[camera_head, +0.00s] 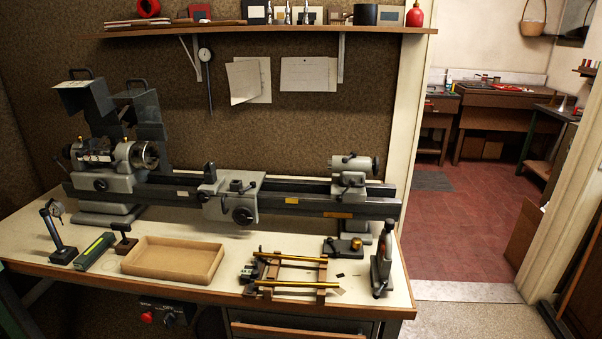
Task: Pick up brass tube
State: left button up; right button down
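Two brass tubes lie roughly parallel across a small wooden rack (322,273) near the front right of the workbench. The front brass tube (298,284) runs along the side nearer the bench's front edge. The rear brass tube (295,257) lies behind it. Small dark metal parts sit at the rack's left end. Neither of my grippers is in view.
A grey lathe (232,200) spans the bench behind the rack. An empty shallow tray (174,275) stands left of it. A dark upright tool (381,265) stands to its right. A loaded shelf (270,30) hangs above. A doorway opens at right onto red floor (462,240).

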aim_at(260, 282)
jog(key=i+j, duration=0.65)
jog(key=l+z, duration=0.15)
jog(key=l, duration=0.35)
